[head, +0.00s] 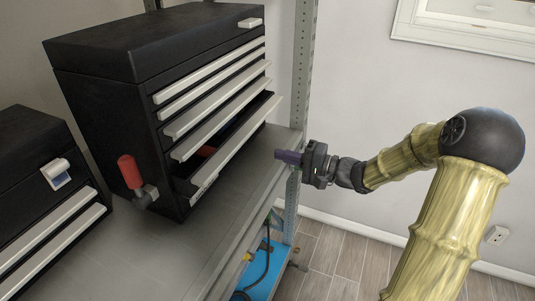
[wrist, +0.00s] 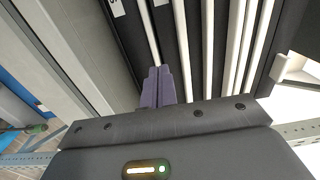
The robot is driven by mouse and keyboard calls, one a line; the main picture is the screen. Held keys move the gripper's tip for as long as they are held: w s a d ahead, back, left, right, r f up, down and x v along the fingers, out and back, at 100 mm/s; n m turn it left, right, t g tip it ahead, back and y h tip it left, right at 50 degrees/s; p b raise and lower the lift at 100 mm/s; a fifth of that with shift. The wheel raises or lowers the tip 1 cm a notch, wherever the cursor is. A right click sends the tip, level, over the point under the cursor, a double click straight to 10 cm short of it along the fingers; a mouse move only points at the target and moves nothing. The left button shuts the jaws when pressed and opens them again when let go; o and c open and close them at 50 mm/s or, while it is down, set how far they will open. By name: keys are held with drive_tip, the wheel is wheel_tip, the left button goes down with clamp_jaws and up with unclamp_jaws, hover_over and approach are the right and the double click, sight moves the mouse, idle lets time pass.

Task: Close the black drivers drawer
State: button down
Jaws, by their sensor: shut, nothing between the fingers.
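A black tool chest (head: 110,95) with pale drawer handles stands on the grey shelf. Its lowest drawer (head: 235,145) is pulled out, more at the near side of the picture than the others, and something red and blue shows inside. The drawer just above it (head: 225,112) seems slightly out; I cannot tell for sure. No label is readable, so I cannot tell which drawer is the drivers one. My gripper (head: 280,156) is shut and empty, in front of the lowest drawer at its right end. In the wrist view its purple fingers (wrist: 157,75) point at the drawer fronts; contact is unclear.
A second black chest (head: 30,165) stands at left. A red-handled tool (head: 128,172) is beside the larger chest. A metal rack post (head: 301,75) rises right of the chest, close to my gripper. A blue item (head: 262,275) lies on a lower shelf. Open floor is at right.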

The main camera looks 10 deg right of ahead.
drive_tip(key=shift+v, duration=1.9)
drive_tip(key=c, duration=1.7)
unclamp_jaws()
drive_tip(key=shift+s+a+f, duration=0.1)
drive_tip(key=shift+s+a, duration=0.05)
drive_tip(key=shift+a, duration=0.1)
drive_tip(key=shift+o, duration=1.3)
drive_tip(key=s+a+f+n+g+h, duration=0.1)
drive_tip(key=s+a+f+g, duration=0.3)
drive_tip(key=a, duration=0.1)
drive_tip(key=shift+s+f+n+g+h, duration=0.25)
drive_tip(key=shift+f+n+g+h, duration=0.05)
drive_tip(key=s+a+f+n+g+h, duration=0.1)
drive_tip(key=s+f+n+g+h, duration=0.1)
drive_tip(key=s+f+g+h, duration=0.55)
drive_tip(key=s+d+n+t+h, duration=0.3)
drive_tip(key=s+d+t+h, duration=0.1)
drive_tip(key=s+t+h, duration=0.1)
drive_tip(key=shift+s+d+r+h, duration=0.15)
drive_tip(key=shift+s+r+h, duration=0.35)
drive_tip(key=shift+s, duration=0.2)
